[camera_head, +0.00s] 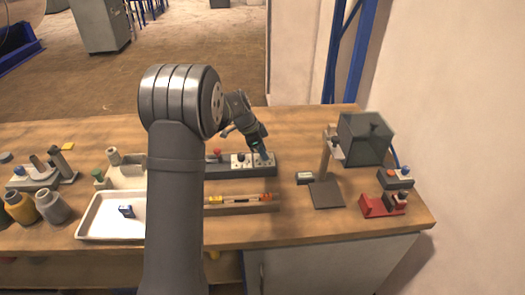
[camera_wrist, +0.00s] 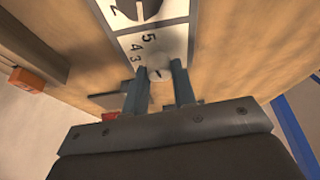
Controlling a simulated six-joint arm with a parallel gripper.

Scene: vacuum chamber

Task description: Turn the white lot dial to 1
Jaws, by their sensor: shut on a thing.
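The white lot dial (camera_wrist: 157,72) is between my fingertips in the wrist view, on a white plate with the numbers 5, 4 and 3 showing to its left and above. A small dark mark shows on the dial; I cannot tell which number it points at. My gripper (camera_wrist: 160,78) is shut on the dial, one finger on each side. In the head view my gripper (camera_head: 262,156) is at the right end of the dark control panel (camera_head: 250,171), and the dial is hidden there by the fingers. The numbers nearest my gripper are hidden.
A second white plate with a dark knob (camera_wrist: 130,8) adjoins the dial's plate. A red knob (camera_head: 216,153) is further left on the panel. A rack with coloured rods (camera_head: 240,199) lies in front. A stand with a dark box (camera_head: 364,138) is to the right.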

